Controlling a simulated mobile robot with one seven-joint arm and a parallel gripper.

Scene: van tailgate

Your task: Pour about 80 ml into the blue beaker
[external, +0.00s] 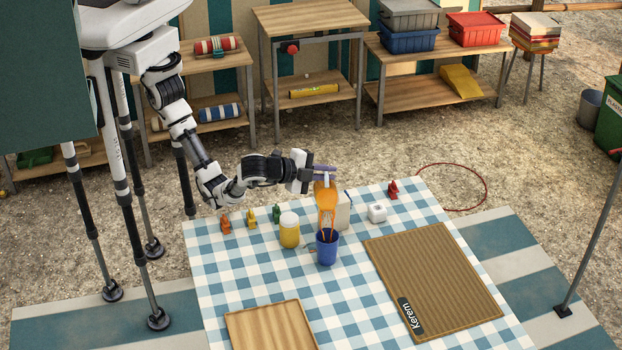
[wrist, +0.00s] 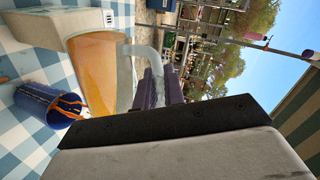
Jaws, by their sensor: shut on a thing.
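The blue beaker (external: 326,248) stands upright on the checkered cloth; it also shows at the left of the wrist view (wrist: 42,106). My gripper (external: 322,172) is shut on the handle of a clear jug (wrist: 125,75) of orange liquid. The jug is tilted above the beaker, and it also shows in the external view (external: 325,192). Orange streams run from the jug down to the beaker's mouth. Orange streaks show at the beaker's rim in the wrist view. The level inside the beaker cannot be read.
A jar of yellow liquid (external: 289,232) stands just left of the beaker. A pale box (external: 343,212) is right behind the jug. A white cube-like item (external: 377,213) and a red figure (external: 393,189) stand farther right. A brown mat (external: 430,280) and a wooden board (external: 270,326) lie in front.

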